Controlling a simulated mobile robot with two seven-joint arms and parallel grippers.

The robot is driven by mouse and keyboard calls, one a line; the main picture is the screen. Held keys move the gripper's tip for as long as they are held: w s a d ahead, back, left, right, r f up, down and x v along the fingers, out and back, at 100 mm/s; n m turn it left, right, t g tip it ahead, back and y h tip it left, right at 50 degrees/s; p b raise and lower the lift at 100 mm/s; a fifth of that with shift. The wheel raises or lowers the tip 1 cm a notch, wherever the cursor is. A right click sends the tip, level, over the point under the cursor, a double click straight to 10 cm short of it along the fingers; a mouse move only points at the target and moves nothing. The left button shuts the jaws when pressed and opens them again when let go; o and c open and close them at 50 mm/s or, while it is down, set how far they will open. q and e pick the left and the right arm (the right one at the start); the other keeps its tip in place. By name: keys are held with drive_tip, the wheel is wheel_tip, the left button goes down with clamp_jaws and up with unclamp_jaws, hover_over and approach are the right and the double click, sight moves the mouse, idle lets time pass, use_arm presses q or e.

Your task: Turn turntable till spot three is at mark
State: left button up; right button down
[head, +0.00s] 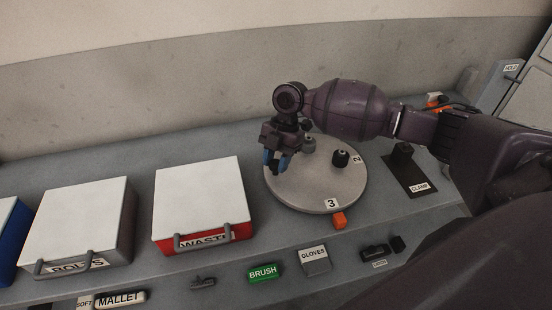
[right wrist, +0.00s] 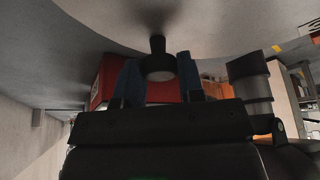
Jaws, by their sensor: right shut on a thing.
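The round light grey turntable (head: 297,199) lies on the bench, bearing a black knob (head: 340,158) and a grey knob (head: 309,144). Its label 3 (head: 331,203) is at the front rim, right beside the orange mark (head: 339,220) and nearly in line with it. Label 2 (head: 357,159) is at the right rim. My right gripper (head: 277,164) is over the left part of the turntable. In the right wrist view its blue fingers (right wrist: 159,77) are shut on a dark knob (right wrist: 157,46) that stands on the disc. My left gripper is not in view.
A white-lidded red waste box (head: 198,195) and a grey bolts box (head: 78,222) stand to the left. A green brush label (head: 263,272) and a gloves label (head: 313,255) are in front.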

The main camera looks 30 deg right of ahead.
idle(0.3)
drive_tip(key=c, duration=0.7)
unclamp_jaws()
drive_tip(key=shift+c, duration=0.2)
drive_tip(key=shift+w+d+r, duration=0.1)
drive_tip(key=shift+d+r, duration=0.05)
drive_tip(key=shift+r, duration=0.15)
drive_tip(key=v, duration=1)
